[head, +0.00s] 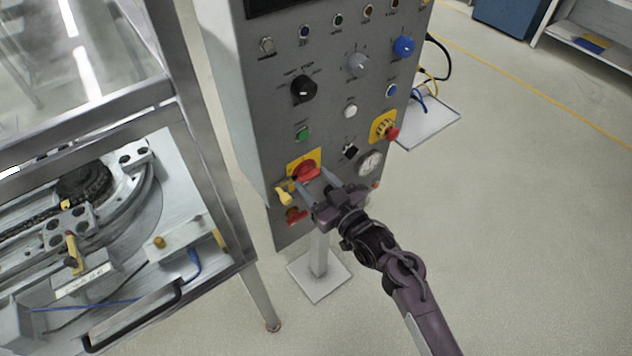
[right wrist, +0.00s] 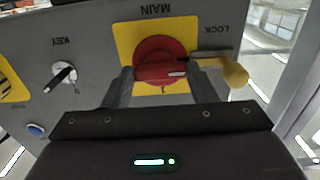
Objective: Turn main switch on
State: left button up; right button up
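The main switch (head: 306,171) is a red rotary knob on a yellow plate, low on the grey control panel. In the right wrist view the red knob (right wrist: 160,60) sits under the label MAIN, its grip bar lying roughly level across the picture. My right gripper (head: 318,186) is at the knob with its fingers pointing at the panel. In the wrist view the gripper (right wrist: 162,92) is open, one finger on each side of the knob; whether either touches cannot be told. A yellow lock piece (right wrist: 235,75) sticks out beside the knob, by the label LOCK. My left gripper is not in view.
A metal-framed ring track machine (head: 215,150) stands close on the left. Open floor lies to the right.

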jog(key=c, duration=0.5)
jog(key=shift+o, duration=0.2)
jog(key=shift+m, duration=0.3)
jog(key=m+p, duration=0.2)
jog(key=m, duration=0.1)
jog(key=shift+r, duration=0.1)
jog(key=m+p, duration=0.2)
jog(key=m, duration=0.2)
jog(key=m+p, duration=0.2)
jog(key=m, duration=0.4)
jog(key=shift+p, duration=0.4)
jog(key=shift+m+p, duration=0.75)
jog(key=shift+m, duration=1.35)
